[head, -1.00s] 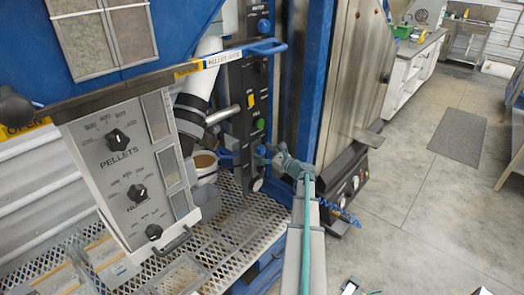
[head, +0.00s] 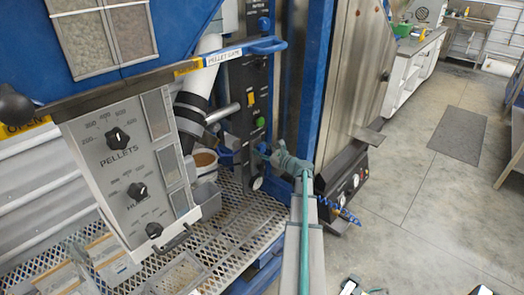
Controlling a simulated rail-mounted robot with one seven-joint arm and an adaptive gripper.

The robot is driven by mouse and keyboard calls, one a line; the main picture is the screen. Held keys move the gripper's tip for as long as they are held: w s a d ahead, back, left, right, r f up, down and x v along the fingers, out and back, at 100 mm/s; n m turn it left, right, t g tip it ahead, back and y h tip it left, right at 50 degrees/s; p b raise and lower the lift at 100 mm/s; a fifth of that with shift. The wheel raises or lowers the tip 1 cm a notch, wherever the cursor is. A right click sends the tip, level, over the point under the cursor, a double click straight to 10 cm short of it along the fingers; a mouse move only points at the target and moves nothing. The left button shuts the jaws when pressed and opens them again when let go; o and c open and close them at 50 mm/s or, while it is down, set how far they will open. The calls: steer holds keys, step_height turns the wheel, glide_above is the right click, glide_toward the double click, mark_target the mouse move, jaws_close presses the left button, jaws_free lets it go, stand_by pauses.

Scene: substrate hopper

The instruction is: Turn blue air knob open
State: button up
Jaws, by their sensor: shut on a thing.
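The blue air knob (head: 262,149) is low on the dark vertical control panel (head: 247,95) and is mostly hidden by my gripper. My gripper (head: 266,153) reaches the panel from the right, with its fingertips at the knob. It is shut on the knob, though the fingers are small and partly hidden here. The knob's exact angle cannot be read.
A green button (head: 261,122), a yellow switch (head: 250,99) and another blue knob (head: 264,23) are higher on the panel. The floor at right is open.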

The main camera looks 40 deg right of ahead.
steer(key=shift+f+n+b, duration=0.15)
steer(key=shift+n+b, duration=0.15)
steer(key=shift+b, duration=0.2)
steer(key=n+b, duration=0.1)
steer(key=b, duration=0.1)
steer(key=n+b, duration=0.1)
steer(key=b, duration=0.2)
steer(key=shift+f+n, duration=0.2)
steer(key=shift+n, duration=0.1)
steer(key=n+b, duration=0.6)
steer(key=b, duration=0.3)
steer(key=shift+d, duration=0.15)
steer(key=n+b, duration=0.2)
steer(key=b, duration=0.1)
steer(key=n+b, duration=0.2)
steer(key=b, duration=0.1)
steer(key=shift+r+n, duration=0.2)
steer(key=shift+n, duration=0.2)
steer(key=n+b, duration=0.2)
steer(key=b, duration=0.1)
steer(key=shift+r+n+b, duration=0.15)
steer(key=shift+n+b, duration=0.15)
steer(key=shift+n, duration=0.1)
steer(key=shift+r+n+b, duration=0.15)
steer(key=shift+n+b, duration=0.45)
steer(key=o, duration=1.2)
steer(key=shift+r, duration=0.1)
steer(key=shift+c, duration=0.2)
